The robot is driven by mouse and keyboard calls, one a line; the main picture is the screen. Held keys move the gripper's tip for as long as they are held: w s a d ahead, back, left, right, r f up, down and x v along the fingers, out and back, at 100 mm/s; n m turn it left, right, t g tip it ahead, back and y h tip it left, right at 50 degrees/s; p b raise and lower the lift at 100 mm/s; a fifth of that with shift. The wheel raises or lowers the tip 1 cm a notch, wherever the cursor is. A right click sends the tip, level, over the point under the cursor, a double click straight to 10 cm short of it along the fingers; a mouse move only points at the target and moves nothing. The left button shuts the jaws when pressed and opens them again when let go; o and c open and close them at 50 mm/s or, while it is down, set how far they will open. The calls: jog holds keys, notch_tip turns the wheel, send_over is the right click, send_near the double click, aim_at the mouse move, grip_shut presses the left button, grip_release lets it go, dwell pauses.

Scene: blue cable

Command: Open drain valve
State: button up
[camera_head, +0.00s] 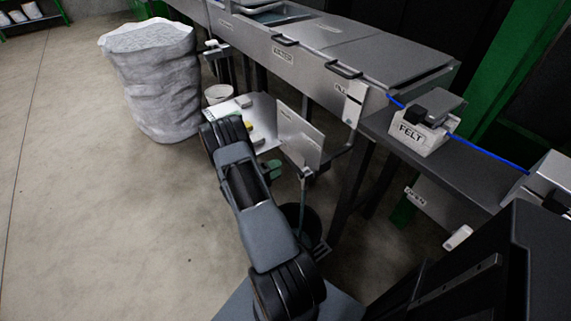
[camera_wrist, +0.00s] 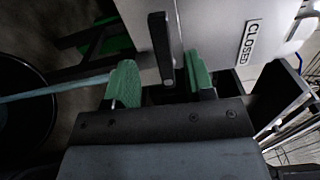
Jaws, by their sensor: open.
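A black lever (camera_wrist: 160,42) stands out against a pale grey panel in the wrist view, beside a white label reading CLOSED (camera_wrist: 250,42). I take it to be the drain valve handle. My gripper (camera_wrist: 161,80) has green fingers spread apart. The lever's near end lies between them in the picture, with a gap on each side, and no grip on it shows. In the head view, my gripper (camera_head: 288,170) is low beside an upright grey plate (camera_head: 300,135). I cannot make out the lever there.
A black bucket (camera_wrist: 22,112) is at the left of the wrist view, with a pale blue rod or hose (camera_wrist: 60,88) reaching it. In the head view, a long grey trough (camera_head: 290,55) runs behind. A blue cable (camera_head: 482,152) passes the FELT unit (camera_head: 422,130). A large white sack (camera_head: 155,85) stands left; the left floor is clear.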

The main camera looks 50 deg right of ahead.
jog(key=v, duration=0.7)
jog(key=shift+a, duration=0.2)
dwell(0.4)
